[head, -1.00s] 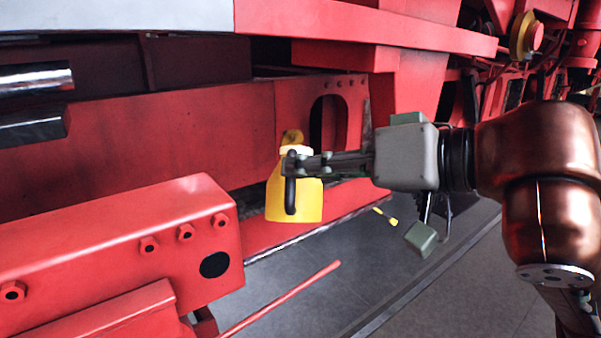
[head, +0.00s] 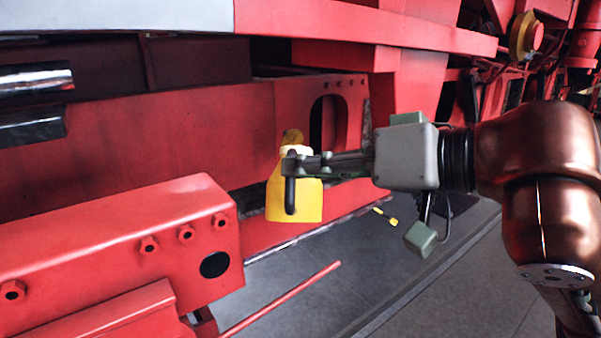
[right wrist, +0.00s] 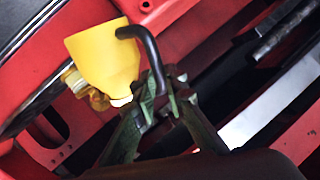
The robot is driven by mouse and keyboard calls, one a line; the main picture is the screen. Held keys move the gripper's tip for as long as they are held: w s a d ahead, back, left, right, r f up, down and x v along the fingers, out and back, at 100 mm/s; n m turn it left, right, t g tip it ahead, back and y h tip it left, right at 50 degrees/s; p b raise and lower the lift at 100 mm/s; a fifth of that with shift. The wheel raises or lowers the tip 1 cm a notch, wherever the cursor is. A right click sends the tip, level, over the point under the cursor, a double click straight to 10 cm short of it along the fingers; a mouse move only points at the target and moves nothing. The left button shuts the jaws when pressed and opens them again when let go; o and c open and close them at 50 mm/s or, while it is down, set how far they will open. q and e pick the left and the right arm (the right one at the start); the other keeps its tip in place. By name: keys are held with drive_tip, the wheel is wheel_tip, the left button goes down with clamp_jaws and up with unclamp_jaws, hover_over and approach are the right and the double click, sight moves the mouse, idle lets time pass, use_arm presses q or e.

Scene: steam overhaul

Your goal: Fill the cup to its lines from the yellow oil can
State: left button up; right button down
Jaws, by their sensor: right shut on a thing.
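The yellow oil can (head: 308,203) has a dark curved handle and a pale collar with a brass-coloured part on top. In the head view it hangs roughly upright in front of the red frame. My right gripper (head: 291,163) reaches in from the right and is shut on the can's dark handle. In the right wrist view the can (right wrist: 100,55) is at upper left, and the fingers of my right gripper (right wrist: 160,100) close on the handle. I cannot make out the cup or its lines. My left gripper is not in view.
A red beam with bolts (head: 120,235) is at lower left. A red plate with an oval opening (head: 345,100) stands behind the can. A thin red rod (head: 280,298) slants over the grey floor (head: 400,290). A small yellow piece (head: 385,216) shows below my right gripper.

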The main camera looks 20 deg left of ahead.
drive_tip(key=shift+r, duration=0.1)
idle(0.3)
drive_tip(key=shift+r, duration=0.1)
drive_tip(key=shift+w+r+p, duration=0.15)
drive_tip(key=shift+r+p, duration=0.4)
drive_tip(key=shift+p, duration=0.3)
idle(2.4)
